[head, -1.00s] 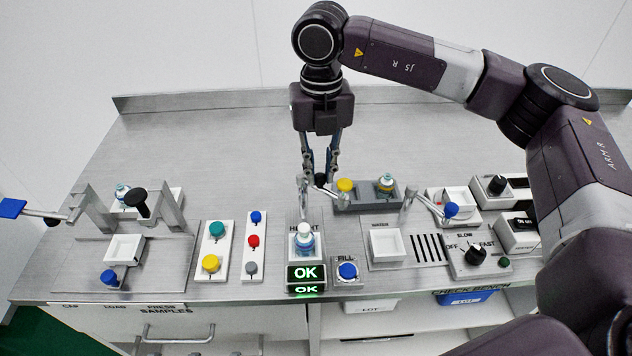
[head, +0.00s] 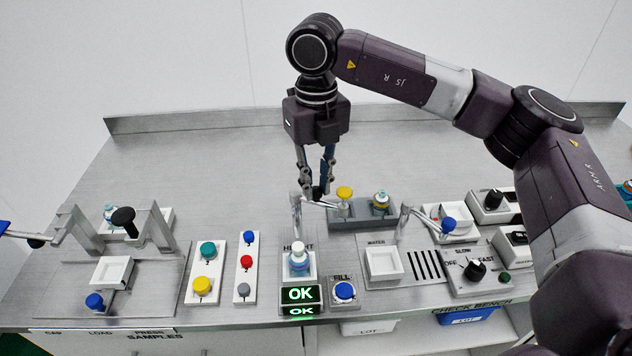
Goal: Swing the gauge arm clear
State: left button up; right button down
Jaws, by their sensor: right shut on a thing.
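The height gauge (head: 296,218) is a metal post behind the height stand, and its thin arm (head: 325,204) points to the right. My right gripper (head: 318,193) reaches down from above and is shut on the gauge arm near the post. The fingers partly hide where they meet the arm. A vial with a white cap (head: 298,259) stands upright in the white seat of the height stand, in front of the post. The gauge arm lies behind and to the right of the vial, not over it. The display (head: 301,294) reads OK in green.
The blue FILL button (head: 344,290) and white water tray (head: 384,262) are nearby. A press frame (head: 74,230) stands at the left. The bench behind the gripper is clear.

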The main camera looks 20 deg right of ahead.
aim_at(317, 188)
jog(key=c, duration=1.8)
grip_release()
jog(key=shift+r, duration=0.15)
notch_tip(317, 188, up, 12)
jog(key=shift+f, duration=0.1)
